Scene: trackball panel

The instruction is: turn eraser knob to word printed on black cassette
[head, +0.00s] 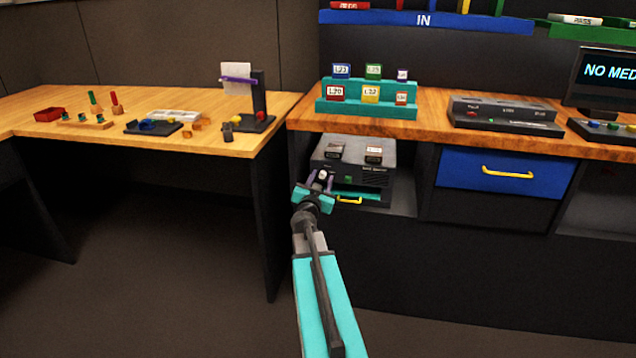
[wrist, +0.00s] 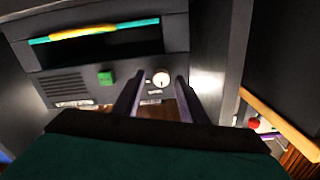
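The eraser (head: 381,176) is a dark box in the open bay under the counter. Its small white round knob (wrist: 161,78) is on the front panel, beside a green button (wrist: 106,77). My gripper (head: 321,181) is at the eraser's front, at the knob. In the wrist view its fingers are apart, with the knob showing between their tips; I cannot tell whether they touch it. The knob's dial print is unreadable.
A teal tray with a yellow handle (head: 349,200) sits low on the eraser's front. The bay's side wall (wrist: 211,50) is close beside the gripper. A blue drawer (head: 500,172) is to the right. The counter above holds a teal cassette rack (head: 366,111).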

